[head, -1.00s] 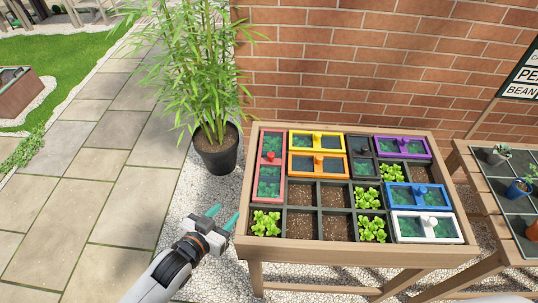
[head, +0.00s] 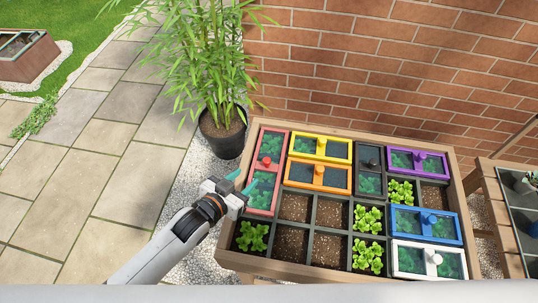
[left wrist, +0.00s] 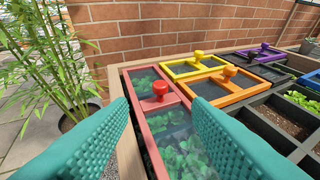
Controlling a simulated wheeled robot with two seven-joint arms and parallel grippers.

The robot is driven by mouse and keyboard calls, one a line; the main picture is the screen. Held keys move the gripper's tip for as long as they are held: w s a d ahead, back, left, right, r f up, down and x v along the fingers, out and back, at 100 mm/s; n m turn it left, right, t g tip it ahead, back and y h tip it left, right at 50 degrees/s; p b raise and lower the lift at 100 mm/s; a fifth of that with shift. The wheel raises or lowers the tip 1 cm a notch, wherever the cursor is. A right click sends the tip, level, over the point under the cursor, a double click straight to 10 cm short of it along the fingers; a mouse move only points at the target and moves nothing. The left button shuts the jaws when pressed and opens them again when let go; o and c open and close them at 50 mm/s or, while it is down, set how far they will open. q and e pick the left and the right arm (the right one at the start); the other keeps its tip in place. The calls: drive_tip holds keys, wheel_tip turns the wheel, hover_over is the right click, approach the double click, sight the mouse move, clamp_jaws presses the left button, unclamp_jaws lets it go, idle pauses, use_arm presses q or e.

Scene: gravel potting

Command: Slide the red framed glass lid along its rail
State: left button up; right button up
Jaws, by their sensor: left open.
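The red framed glass lid (head: 264,182) lies at the left end of the wooden planter table, running front to back, with a red knob (head: 267,161) on its crossbar. Green leaves show through its glass. My left gripper (head: 240,181) is open and empty at the lid's left side in the head view. In the left wrist view the red lid (left wrist: 163,119) and its knob (left wrist: 160,87) show between the two teal fingers (left wrist: 166,140), with the knob beyond the fingertips. I cannot tell whether a fingertip touches the frame. My right gripper is not in view.
A yellow lid (head: 320,146) and an orange lid (head: 318,176) lie right of the red one. An open cell with a lettuce (head: 251,237) is in front of it. A potted bamboo (head: 222,135) stands behind left. A brick wall (head: 380,60) closes the back.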

sight(265, 161)
use_arm(q)
drive_tip(key=shift+w+d+f, duration=0.1)
drive_tip(key=shift+w+d, duration=0.15)
drive_tip(key=shift+w, duration=0.1)
drive_tip(key=x, duration=0.3)
drive_tip(key=shift+w+d, duration=0.1)
drive_tip(key=x, duration=0.5)
drive_tip(key=shift+x, duration=0.85)
drive_tip(key=shift+f, duration=0.1)
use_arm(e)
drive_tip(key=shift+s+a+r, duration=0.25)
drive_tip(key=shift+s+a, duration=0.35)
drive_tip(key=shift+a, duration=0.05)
use_arm(q)
drive_tip(key=shift+c, duration=0.8)
clamp_jaws()
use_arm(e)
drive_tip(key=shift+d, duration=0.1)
